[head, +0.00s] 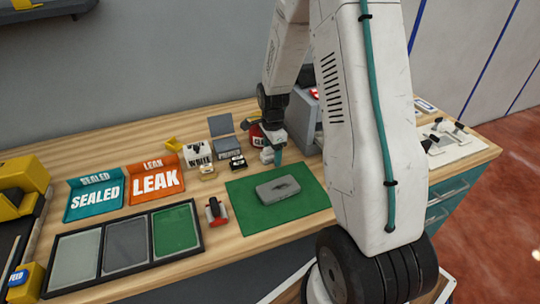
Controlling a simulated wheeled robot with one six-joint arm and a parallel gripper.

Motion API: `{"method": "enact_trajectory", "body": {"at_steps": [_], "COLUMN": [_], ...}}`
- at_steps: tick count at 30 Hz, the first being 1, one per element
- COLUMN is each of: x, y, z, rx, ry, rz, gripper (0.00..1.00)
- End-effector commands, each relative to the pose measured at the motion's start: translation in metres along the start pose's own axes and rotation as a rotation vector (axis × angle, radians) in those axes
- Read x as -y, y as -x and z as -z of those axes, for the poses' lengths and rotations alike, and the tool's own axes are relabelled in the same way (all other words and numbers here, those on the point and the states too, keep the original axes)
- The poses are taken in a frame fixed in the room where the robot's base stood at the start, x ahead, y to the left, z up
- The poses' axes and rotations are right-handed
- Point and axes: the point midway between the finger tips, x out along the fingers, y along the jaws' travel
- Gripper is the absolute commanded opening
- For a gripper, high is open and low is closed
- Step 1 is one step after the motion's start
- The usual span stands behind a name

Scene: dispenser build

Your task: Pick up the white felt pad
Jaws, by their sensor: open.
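I cannot single out the white felt pad for sure. A white box marked "WHITE" (198,157) stands at the back of the wooden bench, and any pad in it is too small to make out. My gripper (276,158) is at the back of the bench, to the right of this box and just behind the green mat. It is open. A small whitish item (266,156) shows right beside its fingers; I cannot tell what it is or whether they touch. My arm hides part of the bench on the right.
A grey casing (278,190) lies on the green mat (252,219). Left are a red-and-black tool (216,210), a three-section tray (104,271), and "SEALED" (95,199) and "LEAK" (154,181) bins. A grey lidded box (228,152) and red "CLE" container (257,138) stand near my gripper.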

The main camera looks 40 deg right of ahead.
Motion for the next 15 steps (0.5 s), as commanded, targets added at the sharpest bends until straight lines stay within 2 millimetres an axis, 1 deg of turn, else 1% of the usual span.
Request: {"method": "enact_trajectory", "body": {"at_steps": [1, 2, 3, 5, 6, 7, 15], "x": [0.0, 0.0, 0.0, 0.0, 0.0, 0.0, 0.0001], "y": [0.0001, 0.0002, 0.0002, 0.0003, 0.0003, 0.0003, 0.0009], "z": [-0.0001, -0.0001, -0.0001, -0.0001, -0.0001, -0.0001, -0.0001], "rx": [0.0, 0.0, 0.0, 0.0, 0.0, 0.0, 0.0], "ry": [0.0, 0.0, 0.0, 0.0, 0.0, 0.0, 0.0], "rz": [0.0, 0.0, 0.0, 0.0, 0.0, 0.0, 0.0], "gripper": [0.65, 0.6, 0.49, 0.32, 0.21, 0.17, 0.17]}}
